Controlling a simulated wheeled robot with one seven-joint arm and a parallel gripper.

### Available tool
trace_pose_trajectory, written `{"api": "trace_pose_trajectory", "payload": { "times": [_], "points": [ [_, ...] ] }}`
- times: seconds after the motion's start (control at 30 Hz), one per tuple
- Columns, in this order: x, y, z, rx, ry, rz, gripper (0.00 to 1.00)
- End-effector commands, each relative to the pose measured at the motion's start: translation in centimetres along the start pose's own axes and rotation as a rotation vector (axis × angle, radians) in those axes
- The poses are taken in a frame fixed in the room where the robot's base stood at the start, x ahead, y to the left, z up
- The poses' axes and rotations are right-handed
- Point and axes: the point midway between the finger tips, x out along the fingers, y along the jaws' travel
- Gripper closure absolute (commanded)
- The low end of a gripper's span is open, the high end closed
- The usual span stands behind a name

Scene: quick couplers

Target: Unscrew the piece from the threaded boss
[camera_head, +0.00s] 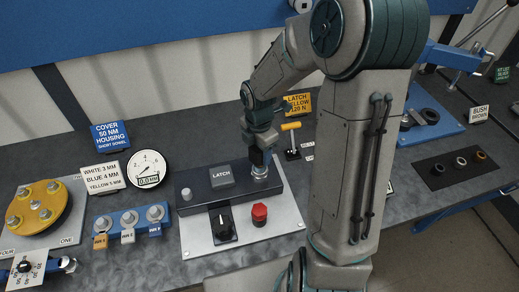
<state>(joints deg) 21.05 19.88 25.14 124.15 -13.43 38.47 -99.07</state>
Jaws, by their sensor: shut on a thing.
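My gripper (258,158) points down at the right end of a dark block labelled LATCH (221,176). It is shut on a small metal piece (260,171) that sits on top of the block there. The threaded boss is hidden under the piece and the fingers, and I cannot tell how far the piece is screwed on. The block stands on a light grey base plate (196,240).
A yellow-handled lever (291,127) stands behind, right of my gripper. A gauge (148,168) and signs stand left. My arm covers the centre right.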

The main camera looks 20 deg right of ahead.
Motion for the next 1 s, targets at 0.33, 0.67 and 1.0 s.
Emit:
{"api": "trace_pose_trajectory", "payload": {
  "times": [0.33, 0.67, 1.0],
  "points": [
    [-2.5, 0.0, 0.1, 0.001, -0.002, 0.002, 0.65],
    [-3.9, 0.0, 0.0, 0.0, 0.0, 0.0, 0.65],
    [-2.7, 0.4, 2.0, 0.006, 0.0, 0.002, 0.65]
  ]
}}
